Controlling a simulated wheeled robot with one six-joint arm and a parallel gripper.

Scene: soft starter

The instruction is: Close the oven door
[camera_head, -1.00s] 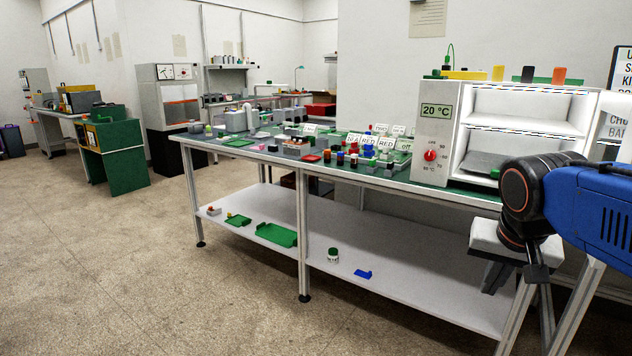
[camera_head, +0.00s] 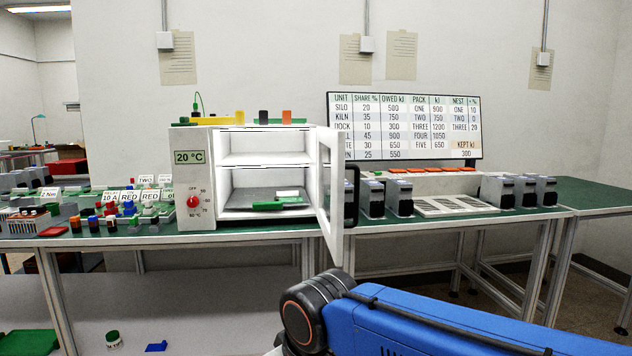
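The white oven (camera_head: 200,185) stands on the green bench top, with a 20 °C display and a red knob on its left panel. Its door (camera_head: 329,190) is hinged at the right side and stands wide open, pointing out toward me. A dark handle (camera_head: 351,195) shows on the door's outer side. Inside are shelves, and a grey tray (camera_head: 240,199) with a green item lies on the oven floor. My blue arm crosses the lower right, in front of and below the bench top. My gripper is not in view.
Several grey-black units (camera_head: 370,198) and a white grated panel (camera_head: 440,206) stand on the bench right of the door. Labelled blocks and small parts (camera_head: 125,212) crowd the bench at left. A table of figures (camera_head: 404,125) is behind. The bench top (camera_head: 580,194) is bare at far right.

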